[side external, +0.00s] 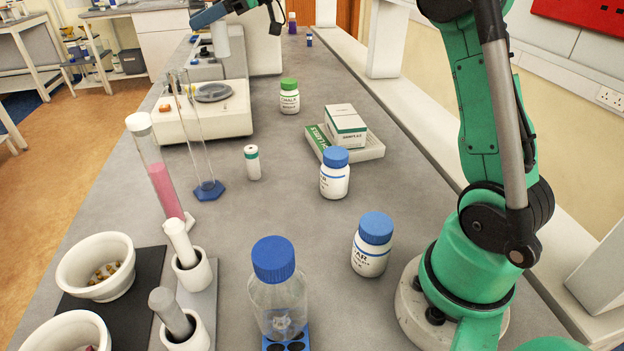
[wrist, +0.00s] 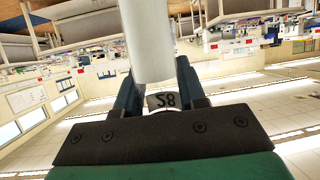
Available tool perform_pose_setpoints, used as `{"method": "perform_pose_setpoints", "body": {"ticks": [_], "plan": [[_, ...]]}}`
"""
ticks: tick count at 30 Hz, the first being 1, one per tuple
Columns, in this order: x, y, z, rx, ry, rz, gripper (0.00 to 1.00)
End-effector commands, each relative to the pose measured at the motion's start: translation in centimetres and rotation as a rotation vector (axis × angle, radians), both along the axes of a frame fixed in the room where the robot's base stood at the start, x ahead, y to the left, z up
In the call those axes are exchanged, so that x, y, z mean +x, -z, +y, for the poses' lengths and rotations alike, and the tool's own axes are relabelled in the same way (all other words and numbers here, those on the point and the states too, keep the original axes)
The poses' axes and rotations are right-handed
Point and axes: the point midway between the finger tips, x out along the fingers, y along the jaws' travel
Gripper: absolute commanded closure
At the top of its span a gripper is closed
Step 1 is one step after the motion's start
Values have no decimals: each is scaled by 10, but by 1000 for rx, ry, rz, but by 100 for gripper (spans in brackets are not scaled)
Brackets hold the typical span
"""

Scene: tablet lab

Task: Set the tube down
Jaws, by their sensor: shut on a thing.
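In the wrist view a plain white-grey tube (wrist: 148,40) runs down from the top edge to between the dark blue fingers of my gripper (wrist: 158,84). My gripper is shut on it. The tube's upper end is cut off by the frame, and its far side is hidden.
A clear tube with pink contents (side external: 164,188), a glass cylinder (side external: 206,186), a small white vial (side external: 252,163) and a clear blue-capped bottle (side external: 275,290) stand on the bench (side external: 290,195). White bottles stand right of centre. Mortars (side external: 95,262) are front left. Bare bench shows mid-picture.

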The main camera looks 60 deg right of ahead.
Motion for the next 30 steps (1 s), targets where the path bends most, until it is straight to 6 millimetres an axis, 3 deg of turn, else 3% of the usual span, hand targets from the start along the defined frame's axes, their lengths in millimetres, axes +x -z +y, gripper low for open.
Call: {"method": "perform_pose_setpoints", "body": {"ticks": [1,6,15,30], "plan": [[-8,0,21,1,-66,1,100],[-40,1,78,2,-266,-1,100],[-83,3,130,9,-481,-6,100],[-86,53,132,9,-494,-6,100]]}}
